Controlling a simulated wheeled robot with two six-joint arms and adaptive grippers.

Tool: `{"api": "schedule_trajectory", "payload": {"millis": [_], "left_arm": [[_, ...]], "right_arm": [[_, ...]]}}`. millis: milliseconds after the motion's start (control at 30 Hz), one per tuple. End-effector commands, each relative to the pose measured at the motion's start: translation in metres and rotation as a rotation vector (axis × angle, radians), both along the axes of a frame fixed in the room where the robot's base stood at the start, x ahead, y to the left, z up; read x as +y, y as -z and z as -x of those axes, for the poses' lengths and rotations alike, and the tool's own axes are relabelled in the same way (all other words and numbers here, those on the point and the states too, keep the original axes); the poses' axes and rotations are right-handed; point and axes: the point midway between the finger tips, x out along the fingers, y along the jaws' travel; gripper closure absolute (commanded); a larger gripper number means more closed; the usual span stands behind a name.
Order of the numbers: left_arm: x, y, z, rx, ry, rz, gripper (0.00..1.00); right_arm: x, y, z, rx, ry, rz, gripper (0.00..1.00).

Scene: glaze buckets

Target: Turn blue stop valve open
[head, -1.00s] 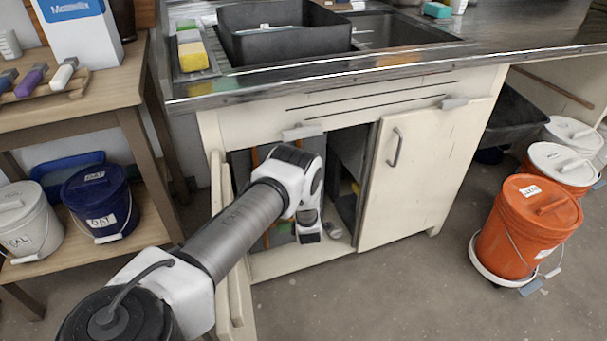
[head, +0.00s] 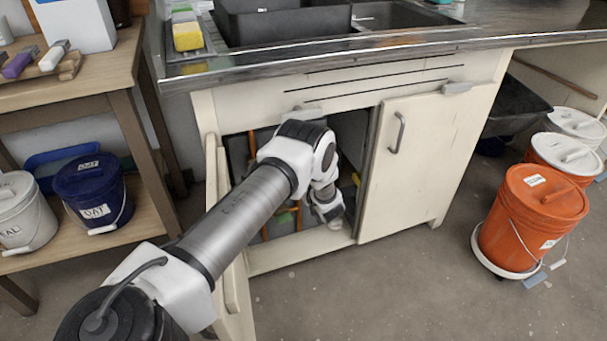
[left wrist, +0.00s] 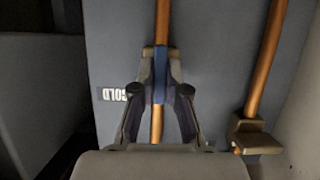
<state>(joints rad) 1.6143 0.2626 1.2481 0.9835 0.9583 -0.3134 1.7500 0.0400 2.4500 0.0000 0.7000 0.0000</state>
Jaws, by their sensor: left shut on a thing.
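The blue stop valve handle (left wrist: 160,78) shows in the left wrist view on an upright copper pipe (left wrist: 162,22). The handle appears roughly in line with the pipe. My left gripper (left wrist: 160,94) is shut on the blue handle, one finger on each side. In the head view my left arm reaches into the open sink cabinet (head: 295,262), and the valve and fingertips are hidden behind my wrist. A label reading "COLD" (left wrist: 112,94) sits left of the pipe and looks upside down. My right gripper is not in view.
A second copper pipe (left wrist: 265,60) with a brownish valve (left wrist: 252,137) stands to the right. The open left door (head: 228,285) is beside my arm; the right door (head: 425,165) is closed. Orange buckets (head: 525,220) stand on the floor at right.

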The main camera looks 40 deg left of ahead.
Motion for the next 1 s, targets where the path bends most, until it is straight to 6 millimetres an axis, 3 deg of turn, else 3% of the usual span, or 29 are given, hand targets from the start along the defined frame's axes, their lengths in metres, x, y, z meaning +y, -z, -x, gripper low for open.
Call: {"api": "schedule_trajectory", "payload": {"millis": [567, 600, 633, 1000], "left_arm": [[0.0001, -0.0001, -0.0001, 0.032, 0.001, -0.018, 1.0], [0.0, -0.0001, -0.0002, 0.032, 0.001, -0.018, 0.72], [0.0, -0.0001, -0.0002, 0.031, 0.001, -0.017, 0.62], [-0.004, -0.0016, 0.0013, 0.032, 0.001, -0.015, 0.61]], "right_arm": [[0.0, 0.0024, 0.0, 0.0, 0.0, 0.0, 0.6], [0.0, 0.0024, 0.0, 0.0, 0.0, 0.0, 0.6], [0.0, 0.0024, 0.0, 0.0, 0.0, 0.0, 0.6], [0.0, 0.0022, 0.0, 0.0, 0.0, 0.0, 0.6]]}}
